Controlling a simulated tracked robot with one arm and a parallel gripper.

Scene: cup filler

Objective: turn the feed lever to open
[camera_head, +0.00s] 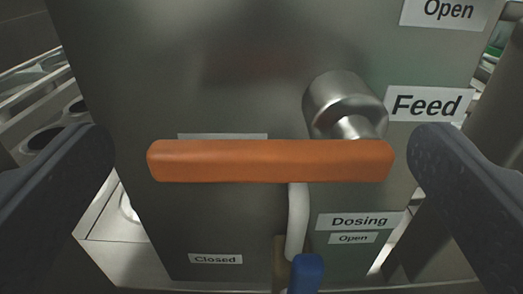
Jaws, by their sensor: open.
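The feed lever (270,161) is an orange bar that lies level across the middle of the camera_head view. It joins a round metal hub (343,100) near its right end. The hub sits on a grey metal panel (240,65) beside the "Feed" label (427,104). My gripper (263,155) is open, with one dark finger left of the lever and one right of it. Both fingertips look apart from the lever ends, and nothing is held. An "Open" label (448,10) is at the top right, and a "Closed" label (215,259) is low on the left.
Below the lever are a pale bent tube (298,222) and a blue-ended part (305,272). "Dosing" (359,221) and "Open" (353,238) labels sit beside them. The lever partly covers another pale label (222,136). A rack with dark round openings (42,138) is at the left.

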